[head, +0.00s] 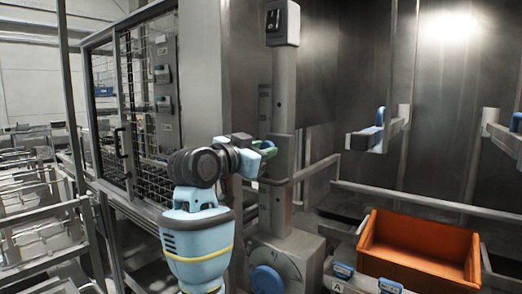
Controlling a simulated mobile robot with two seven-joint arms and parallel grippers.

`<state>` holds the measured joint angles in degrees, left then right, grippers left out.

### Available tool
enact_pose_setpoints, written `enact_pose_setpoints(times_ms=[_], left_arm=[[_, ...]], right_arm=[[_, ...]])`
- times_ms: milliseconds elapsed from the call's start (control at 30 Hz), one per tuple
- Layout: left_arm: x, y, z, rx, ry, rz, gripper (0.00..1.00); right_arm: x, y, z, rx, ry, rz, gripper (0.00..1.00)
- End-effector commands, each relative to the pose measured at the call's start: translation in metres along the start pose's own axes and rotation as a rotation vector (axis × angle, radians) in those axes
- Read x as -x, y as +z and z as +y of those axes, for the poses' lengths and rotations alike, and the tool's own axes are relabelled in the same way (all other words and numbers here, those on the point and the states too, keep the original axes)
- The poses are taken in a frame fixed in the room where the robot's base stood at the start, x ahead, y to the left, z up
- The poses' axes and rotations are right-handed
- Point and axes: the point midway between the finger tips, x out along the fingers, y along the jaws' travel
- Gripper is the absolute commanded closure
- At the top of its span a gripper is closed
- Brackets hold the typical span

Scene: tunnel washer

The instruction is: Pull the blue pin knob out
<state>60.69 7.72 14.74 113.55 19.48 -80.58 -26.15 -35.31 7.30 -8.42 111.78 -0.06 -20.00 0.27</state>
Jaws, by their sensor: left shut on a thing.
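My left gripper (266,149) reaches in from the left at the middle of the view, against the grey upright post (284,90). Its green fingers are shut on the blue pin knob (268,144), of which only a small blue bit shows between them. The fingers and the wrist hide the rest of the knob and where it meets the post. My right gripper is not in view.
A grey rail (316,167) runs right from the post. An orange bin (418,247) stands at right. Brackets with blue parts (380,117) stick out behind. A mesh cage door (149,110) is at left.

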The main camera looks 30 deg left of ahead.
Motion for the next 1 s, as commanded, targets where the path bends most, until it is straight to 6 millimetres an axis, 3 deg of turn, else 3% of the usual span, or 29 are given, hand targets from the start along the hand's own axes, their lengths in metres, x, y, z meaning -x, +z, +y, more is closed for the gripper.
enact_pose_setpoints(times_ms=[300,567,600,700,767,1000], left_arm=[[0.021,0.001,-0.001,-0.003,-0.002,-0.001,1.0],[0.022,0.001,0.0,-0.001,0.001,-0.002,1.0],[0.022,0.001,0.0,-0.001,0.001,-0.002,0.67],[0.022,0.0,0.0,-0.001,0.001,-0.002,0.54],[0.022,0.0,0.0,0.0,0.0,-0.001,0.48],[0.022,0.0,0.0,0.0,0.0,-0.001,0.48]], right_arm=[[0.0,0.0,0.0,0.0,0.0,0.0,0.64],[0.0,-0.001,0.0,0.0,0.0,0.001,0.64],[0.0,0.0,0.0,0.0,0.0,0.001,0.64],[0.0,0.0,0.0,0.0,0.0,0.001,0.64],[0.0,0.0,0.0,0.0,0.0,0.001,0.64],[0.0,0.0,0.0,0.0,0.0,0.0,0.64]])
